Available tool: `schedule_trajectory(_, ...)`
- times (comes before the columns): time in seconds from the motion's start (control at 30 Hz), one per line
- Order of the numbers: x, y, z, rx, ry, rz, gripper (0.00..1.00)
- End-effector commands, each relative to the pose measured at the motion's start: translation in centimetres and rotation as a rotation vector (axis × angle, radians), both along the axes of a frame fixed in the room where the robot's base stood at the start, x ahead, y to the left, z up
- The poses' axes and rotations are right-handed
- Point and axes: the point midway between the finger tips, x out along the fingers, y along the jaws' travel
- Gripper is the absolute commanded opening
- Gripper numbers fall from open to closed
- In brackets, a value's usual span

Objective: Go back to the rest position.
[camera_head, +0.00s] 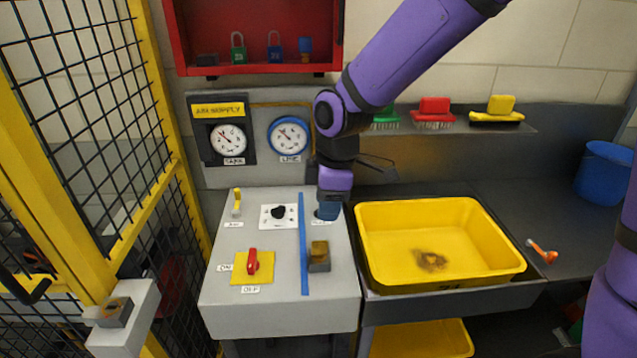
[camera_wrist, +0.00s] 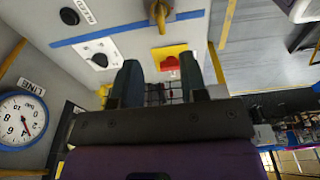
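My arm reaches down from the top right in the head view. My gripper (camera_head: 329,210) is over the far right part of the sloped grey control panel (camera_head: 225,295), in front of the gauges. Its dark blue fingers partly hide a black button and its label there. In the wrist view the two fingers of my gripper (camera_wrist: 161,72) stand apart with nothing held between them. Beyond them are a red switch (camera_wrist: 170,63) on a yellow plate and a black knob (camera_wrist: 99,60) on a white plate. Whether a finger touches the panel cannot be told.
A yellow tray (camera_head: 377,282) lies right of the panel, with a brown stain inside. A red lock cabinet (camera_head: 260,72) hangs above; a yellow-framed mesh fence (camera_head: 165,115) stands left. The space above the tray is clear.

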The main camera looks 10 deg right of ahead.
Motion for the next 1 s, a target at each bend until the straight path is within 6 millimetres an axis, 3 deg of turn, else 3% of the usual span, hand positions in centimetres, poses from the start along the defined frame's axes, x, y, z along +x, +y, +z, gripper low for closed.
schedule_trajectory(0.17,-0.4,-2.6,2.6,-0.028,-0.042,-0.128,0.4)
schedule_trajectory(0.47,-3.3,-9.8,9.3,-0.051,-0.147,-0.529,0.4)
schedule_trajectory(0.7,-7.4,-14.9,13.7,-0.003,-0.219,-0.858,0.4)
schedule_trajectory(1.0,-13.8,-20.2,17.3,0.13,-0.273,-1.253,0.4)
